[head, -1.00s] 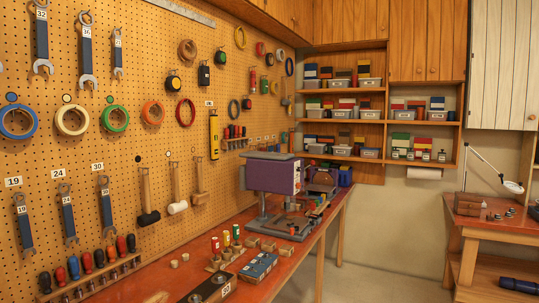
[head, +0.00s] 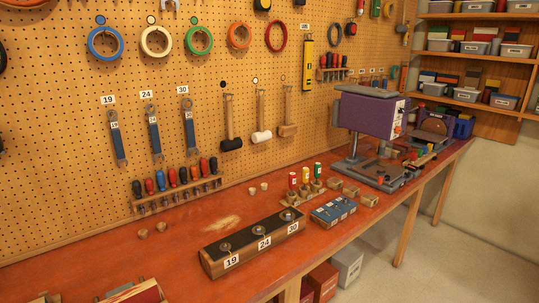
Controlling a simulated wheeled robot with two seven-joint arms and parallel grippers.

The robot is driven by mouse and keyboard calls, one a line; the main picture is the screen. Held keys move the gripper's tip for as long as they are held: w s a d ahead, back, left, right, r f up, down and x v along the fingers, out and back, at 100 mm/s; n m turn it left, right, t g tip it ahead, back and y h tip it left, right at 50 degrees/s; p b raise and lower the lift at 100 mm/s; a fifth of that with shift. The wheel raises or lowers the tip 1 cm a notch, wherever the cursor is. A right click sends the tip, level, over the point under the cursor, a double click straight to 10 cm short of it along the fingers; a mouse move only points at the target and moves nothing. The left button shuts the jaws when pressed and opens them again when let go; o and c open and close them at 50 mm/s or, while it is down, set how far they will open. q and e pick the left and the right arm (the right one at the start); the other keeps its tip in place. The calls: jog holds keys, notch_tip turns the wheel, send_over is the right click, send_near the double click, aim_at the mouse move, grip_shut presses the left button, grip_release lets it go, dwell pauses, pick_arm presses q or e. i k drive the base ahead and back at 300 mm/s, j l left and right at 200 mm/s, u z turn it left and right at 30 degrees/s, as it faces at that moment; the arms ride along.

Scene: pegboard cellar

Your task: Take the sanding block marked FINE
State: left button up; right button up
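Several small tan wooden blocks lie on the red workbench (head: 185,245), between the coloured cylinders and the drill press. One block (head: 335,184) is at the left of the group, one block (head: 351,191) is beside it and one block (head: 369,201) is nearer the bench's front edge. They may be sanding blocks, but they are too small for me to read any marking, so I cannot tell which is FINE. Neither of my grippers shows in the head view.
A purple drill press (head: 370,115) stands behind the blocks. A blue case (head: 333,210) and a dark wooden rack (head: 218,264) marked 19, 24, 30 are along the front edge. A pegboard (head: 60,170) with tools backs the bench.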

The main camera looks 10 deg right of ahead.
aim_at(375, 83)
jog(key=i+l, duration=0.15)
jog(key=l, duration=0.35)
jog(key=i+l+u, duration=0.15)
jog(key=l, duration=0.35)
jog(key=i+l, duration=0.2)
jog(key=l, duration=0.3)
jog(key=i+l+u, duration=0.15)
jog(key=l, duration=0.35)
jog(key=i+l, duration=0.1)
jog(key=l, duration=0.4)
jog(key=i+l+u, duration=0.15)
jog(key=l, duration=0.9)
jog(key=i+u, duration=0.05)
